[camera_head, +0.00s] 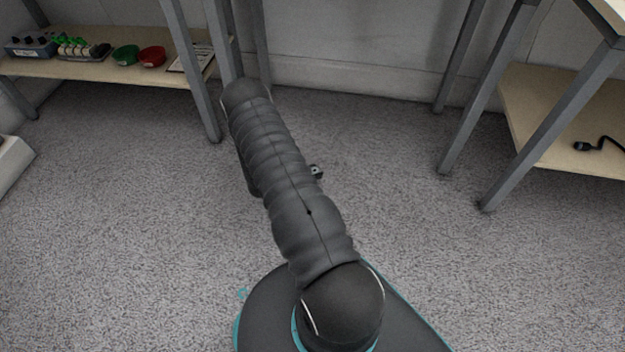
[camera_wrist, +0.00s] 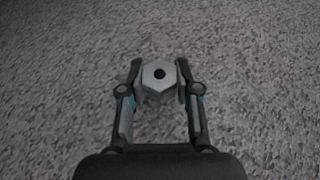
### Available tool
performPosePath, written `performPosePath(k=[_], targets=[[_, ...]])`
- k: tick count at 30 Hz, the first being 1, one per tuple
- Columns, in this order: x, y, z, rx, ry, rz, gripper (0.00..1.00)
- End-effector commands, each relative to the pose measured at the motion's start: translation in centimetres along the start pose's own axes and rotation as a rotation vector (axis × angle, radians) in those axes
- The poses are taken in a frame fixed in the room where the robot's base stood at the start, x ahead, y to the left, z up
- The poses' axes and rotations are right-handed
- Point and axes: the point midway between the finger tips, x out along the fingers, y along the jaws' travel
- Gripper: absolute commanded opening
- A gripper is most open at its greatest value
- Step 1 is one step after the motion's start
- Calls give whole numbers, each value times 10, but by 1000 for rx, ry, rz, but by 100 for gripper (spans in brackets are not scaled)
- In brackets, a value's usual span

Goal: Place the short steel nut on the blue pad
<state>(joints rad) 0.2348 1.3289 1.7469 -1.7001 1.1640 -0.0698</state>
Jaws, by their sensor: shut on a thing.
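In the wrist view, my gripper (camera_wrist: 158,82) is shut on a grey hexagonal steel nut (camera_wrist: 158,87) with a dark round hole in its middle. The nut sits between the two fingertips, with only carpet behind it. Whether it is the short nut cannot be told from this view alone. In the head view, my arm hides most of the gripper and the nut. I cannot see a blue pad in either view.
A low shelf (camera_head: 100,70) at the left holds a grey-blue device (camera_head: 32,45), a green bowl (camera_head: 125,55), a red bowl (camera_head: 152,57) and a paper sheet (camera_head: 190,58). At the right, a shelf (camera_head: 545,110) holds a black cable (camera_head: 590,146). Grey legs flank open carpet (camera_head: 390,190).

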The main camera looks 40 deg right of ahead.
Motion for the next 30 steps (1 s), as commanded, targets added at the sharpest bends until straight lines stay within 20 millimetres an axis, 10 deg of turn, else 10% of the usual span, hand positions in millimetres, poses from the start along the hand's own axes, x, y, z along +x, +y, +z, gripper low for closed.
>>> performPosePath(k=[23,24,27,30], targets=[[16,2,-40,1,-1,0,0],[17,2,-41,0,0,0,34],[16,2,-40,0,0,0,57],[16,2,-40,0,0,0,57]])
